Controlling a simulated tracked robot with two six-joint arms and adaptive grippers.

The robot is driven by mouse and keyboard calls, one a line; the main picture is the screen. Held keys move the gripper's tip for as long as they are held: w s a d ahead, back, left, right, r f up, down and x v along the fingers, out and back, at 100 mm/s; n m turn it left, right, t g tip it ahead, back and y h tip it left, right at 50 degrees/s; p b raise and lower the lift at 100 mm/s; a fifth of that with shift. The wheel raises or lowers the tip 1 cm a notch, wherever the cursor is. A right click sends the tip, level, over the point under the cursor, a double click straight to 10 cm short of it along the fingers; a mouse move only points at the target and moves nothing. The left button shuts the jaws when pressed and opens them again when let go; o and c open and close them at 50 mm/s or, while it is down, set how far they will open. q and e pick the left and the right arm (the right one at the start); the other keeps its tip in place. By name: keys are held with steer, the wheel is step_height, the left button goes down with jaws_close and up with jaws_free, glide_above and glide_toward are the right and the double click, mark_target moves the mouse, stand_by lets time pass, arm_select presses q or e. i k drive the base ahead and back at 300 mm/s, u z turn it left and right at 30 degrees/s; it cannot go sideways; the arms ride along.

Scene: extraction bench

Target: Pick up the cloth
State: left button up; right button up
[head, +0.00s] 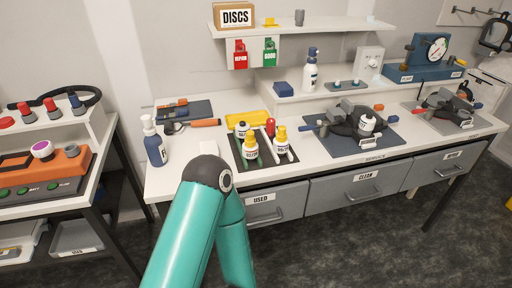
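A small white, flat-looking piece (208,148) lies on the bench top just behind the joint of my teal arm. It may be the cloth, but white on white it is hard to tell, and the arm may hide part of it. No other thing here is clearly a cloth. One of my teal arms rises from the bottom edge in front of the bench, and its far end drops out of the picture. Neither gripper shows.
A blue pump bottle (155,142) stands at the bench's left. A blue mat (345,137) carries a dark device. Grey drawers (352,187) run below. A side bench (92,180) stands left.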

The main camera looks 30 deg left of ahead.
mark_target(206, 147)
steer(key=u, duration=0.65)
steer(key=i, duration=0.15)
steer(key=z, duration=1.8)
steer(key=k, duration=1.65)
steer(key=u, duration=1.15)
steer(key=i, duration=1.2)
